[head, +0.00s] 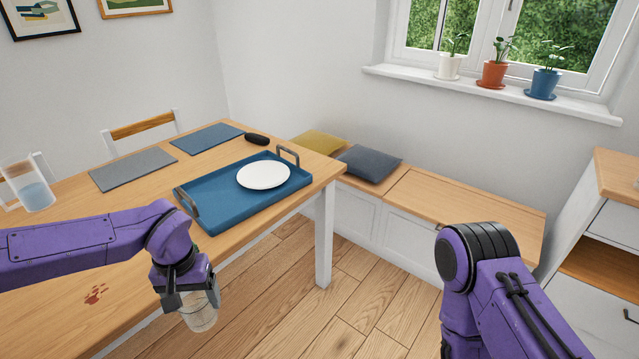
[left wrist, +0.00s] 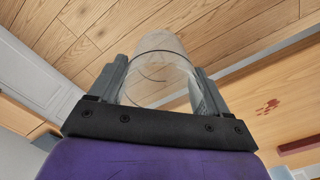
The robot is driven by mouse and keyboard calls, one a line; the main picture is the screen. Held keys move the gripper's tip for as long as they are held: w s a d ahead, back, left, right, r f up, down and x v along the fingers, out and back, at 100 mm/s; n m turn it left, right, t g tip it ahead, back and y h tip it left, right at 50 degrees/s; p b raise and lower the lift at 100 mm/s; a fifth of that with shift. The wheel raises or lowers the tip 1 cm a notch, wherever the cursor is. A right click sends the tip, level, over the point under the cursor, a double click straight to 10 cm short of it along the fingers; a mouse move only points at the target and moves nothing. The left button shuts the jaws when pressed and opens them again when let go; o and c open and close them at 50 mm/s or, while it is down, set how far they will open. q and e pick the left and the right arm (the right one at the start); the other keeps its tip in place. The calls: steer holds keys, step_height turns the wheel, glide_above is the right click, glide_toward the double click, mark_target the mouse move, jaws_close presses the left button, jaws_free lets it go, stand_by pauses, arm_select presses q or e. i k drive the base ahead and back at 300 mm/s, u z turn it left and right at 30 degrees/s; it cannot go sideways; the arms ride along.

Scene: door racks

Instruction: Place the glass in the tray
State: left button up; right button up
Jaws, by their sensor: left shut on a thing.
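The clear glass (head: 199,312) is held in my left gripper (head: 187,294), which is shut on it. In the head view the glass hangs beyond the table's front edge, over the floor. The left wrist view shows the glass (left wrist: 163,62) between the two fingers of the left gripper (left wrist: 163,85). The blue tray (head: 222,209) with two grey handles lies on the table, farther back and to the right of the glass. A white plate (head: 263,175) sits in the tray, and its front left part is bare. My right arm shows at lower right, but its gripper is out of view.
The wooden table (head: 130,220) carries a clear pitcher (head: 36,196), a grey mat (head: 133,169), a blue mat (head: 207,138) and a dark object (head: 257,139). A red stain (head: 96,293) marks the tabletop. A bench (head: 460,205) with cushions stands behind.

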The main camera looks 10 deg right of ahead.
mark_target(222, 214)
steer(key=z, duration=2.55)
steer(key=k, duration=1.1)
steer(key=u, duration=1.75)
steer(key=i, duration=0.6)
